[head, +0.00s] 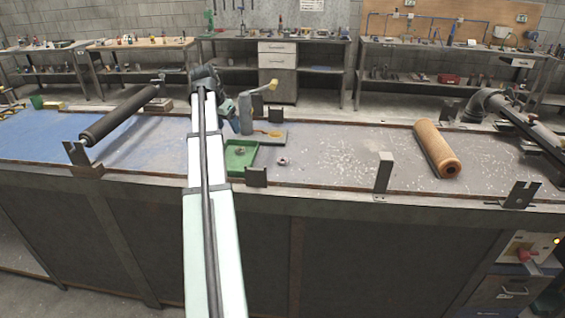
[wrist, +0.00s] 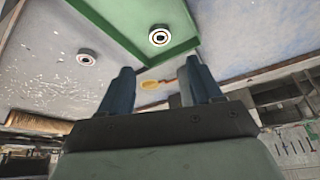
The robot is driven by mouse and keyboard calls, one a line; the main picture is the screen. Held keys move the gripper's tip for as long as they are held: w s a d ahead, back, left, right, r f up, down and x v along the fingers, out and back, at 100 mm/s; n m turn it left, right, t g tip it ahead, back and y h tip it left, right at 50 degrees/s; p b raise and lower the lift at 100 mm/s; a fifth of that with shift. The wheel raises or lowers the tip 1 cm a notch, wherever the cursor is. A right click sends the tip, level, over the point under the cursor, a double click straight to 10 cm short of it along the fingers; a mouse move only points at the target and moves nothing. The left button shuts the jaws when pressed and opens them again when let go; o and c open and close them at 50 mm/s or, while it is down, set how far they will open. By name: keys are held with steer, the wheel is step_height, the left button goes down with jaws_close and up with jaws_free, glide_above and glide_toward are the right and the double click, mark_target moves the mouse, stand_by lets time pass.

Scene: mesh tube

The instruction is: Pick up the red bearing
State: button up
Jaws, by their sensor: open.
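Two small ring-shaped bearings show. One bearing (head: 281,161) lies on the bench just right of the green tray (head: 229,166); it shows in the wrist view (wrist: 86,58) left of the tray. The other bearing (wrist: 159,36) lies inside the green tray (wrist: 112,32), near its corner. Both look grey with a dark centre; I cannot tell clearly which is red. My gripper (wrist: 158,68) is open, its two blue fingers apart with nothing between them. It is above the bench near the tray, and both bearings are beyond its fingertips in the wrist view.
A grey cylinder with a yellow-tipped handle (head: 245,112) stands behind the tray, near an orange-yellow patch (head: 275,133). A dark roller (head: 118,115) is at left, an orange roller (head: 436,148) at right. Upright metal brackets (head: 384,172) line the front edge. White flecks cover the bench centre.

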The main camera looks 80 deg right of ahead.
steer(key=shift+o, duration=0.5)
step_height(320, 180, up, 2)
steer(key=m, duration=0.3)
glide_above(283, 162)
steer(key=w, duration=0.1)
steer(key=shift+s+d+f+n+y, duration=0.15)
steer(key=shift+f+n, duration=0.35)
steer(key=shift+f, duration=1.8)
steer(key=shift+d+f+n+y, duration=0.15)
steer(key=shift+f+n, duration=0.35)
steer(key=shift+f, duration=1.8)
steer(key=shift+s+d+f+n+y, duration=0.15)
steer(key=shift+f+n, duration=0.35)
steer(key=shift+f, duration=1.8)
steer(key=shift+c, duration=0.3)
